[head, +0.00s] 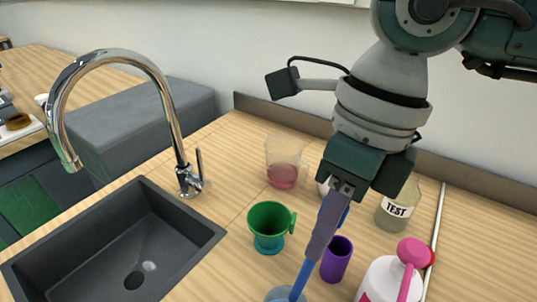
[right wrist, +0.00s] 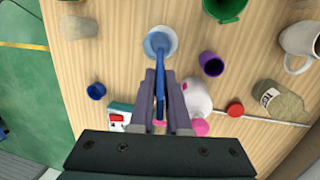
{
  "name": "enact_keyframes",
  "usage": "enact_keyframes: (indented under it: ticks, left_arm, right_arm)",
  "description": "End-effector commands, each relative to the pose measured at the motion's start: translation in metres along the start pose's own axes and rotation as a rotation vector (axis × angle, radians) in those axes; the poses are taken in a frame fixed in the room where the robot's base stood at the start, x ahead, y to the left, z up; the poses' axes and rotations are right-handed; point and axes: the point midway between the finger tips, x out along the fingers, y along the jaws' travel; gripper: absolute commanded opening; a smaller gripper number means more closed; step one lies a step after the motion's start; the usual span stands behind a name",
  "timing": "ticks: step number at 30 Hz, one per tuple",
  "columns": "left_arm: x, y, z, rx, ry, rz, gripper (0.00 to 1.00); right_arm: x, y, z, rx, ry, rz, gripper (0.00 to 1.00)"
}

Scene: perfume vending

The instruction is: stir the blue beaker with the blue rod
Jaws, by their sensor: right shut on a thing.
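My right gripper (head: 318,250) comes down from the upper right and is shut on the blue rod (head: 302,280). The rod slants down from the fingers, and its lower end is at the blue beaker (head: 278,294), which is cut by the bottom edge of the head view. In the right wrist view, the blue rod (right wrist: 160,88) lies between the fingers of the gripper (right wrist: 160,76). Its end shows within the round outline of the pale blue beaker (right wrist: 171,36). I cannot tell whether it touches the bottom. My left gripper is not in view.
A green cup (head: 268,222) and purple cup (head: 337,258) stand close to the beaker. A pink-handled white bottle (head: 378,282), TEST jar (head: 396,210) and glass with pink liquid (head: 283,176) stand nearby. The sink (head: 190,236) and tap (head: 150,68) are left.

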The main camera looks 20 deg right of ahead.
Motion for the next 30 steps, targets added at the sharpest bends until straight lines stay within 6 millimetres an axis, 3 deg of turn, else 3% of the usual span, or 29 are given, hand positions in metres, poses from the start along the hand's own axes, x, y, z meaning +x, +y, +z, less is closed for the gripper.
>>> enact_keyframes:
  ticks: [16, 30]
  left_arm:
    - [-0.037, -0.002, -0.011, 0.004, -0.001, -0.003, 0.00]
    - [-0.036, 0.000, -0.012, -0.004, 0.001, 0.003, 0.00]
  right_arm:
    - [-0.049, 0.009, 0.005, -0.001, -0.001, 0.000, 0.00]
    - [-0.049, 0.009, 0.005, 0.000, 0.000, 0.000, 0.00]
